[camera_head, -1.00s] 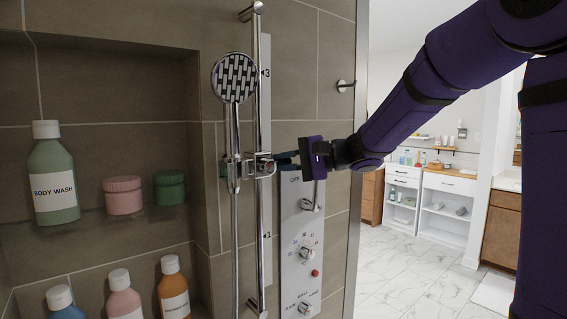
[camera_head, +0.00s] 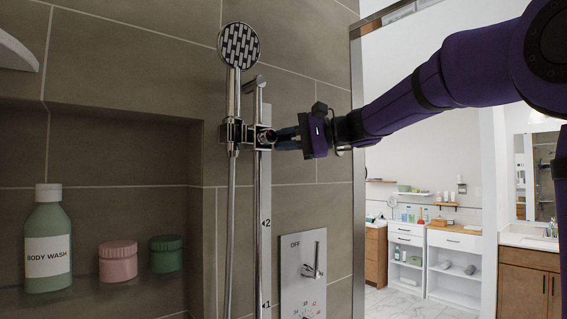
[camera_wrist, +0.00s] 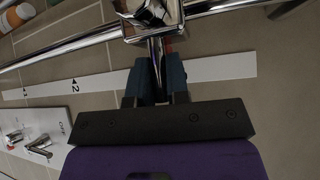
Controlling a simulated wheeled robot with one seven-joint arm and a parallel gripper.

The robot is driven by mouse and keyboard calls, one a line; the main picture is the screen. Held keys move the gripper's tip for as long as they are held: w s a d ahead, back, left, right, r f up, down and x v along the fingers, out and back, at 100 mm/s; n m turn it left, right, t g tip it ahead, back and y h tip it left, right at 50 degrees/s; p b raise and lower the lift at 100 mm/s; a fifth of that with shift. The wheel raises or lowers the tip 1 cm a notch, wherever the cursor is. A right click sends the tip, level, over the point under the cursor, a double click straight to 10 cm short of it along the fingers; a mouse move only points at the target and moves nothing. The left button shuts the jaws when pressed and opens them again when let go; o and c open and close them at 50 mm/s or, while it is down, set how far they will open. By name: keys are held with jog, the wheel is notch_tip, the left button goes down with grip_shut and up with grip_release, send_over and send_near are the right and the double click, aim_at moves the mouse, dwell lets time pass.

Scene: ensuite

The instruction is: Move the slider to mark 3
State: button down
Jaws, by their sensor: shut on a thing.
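The chrome slider (camera_head: 248,134) sits on the vertical shower rail (camera_head: 258,180), near its upper end, and holds the hand shower (camera_head: 238,46). My gripper (camera_head: 284,138) reaches in from the right and is shut on the slider's lever; in the wrist view its blue fingertips (camera_wrist: 157,78) clasp the lever, with the slider body (camera_wrist: 150,20) just beyond. The pale mark strip (camera_head: 266,200) runs behind the rail. Mark 2 (camera_head: 266,223) and mark 1 (camera_head: 266,305) show below the slider. Mark 3 is not visible; the slider and gripper cover part of the strip.
A white control panel (camera_head: 303,270) with a lever is on the wall below my gripper. A niche at left holds a body wash bottle (camera_head: 48,240), a pink jar (camera_head: 118,261) and a green jar (camera_head: 166,254). The shower hose (camera_head: 231,230) hangs beside the rail.

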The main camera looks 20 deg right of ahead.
jog(key=shift+r, duration=0.45)
jog(key=c, duration=1.1)
grip_release()
jog(key=shift+f, duration=0.1)
jog(key=v, duration=1.1)
jog(key=shift+a, duration=0.15)
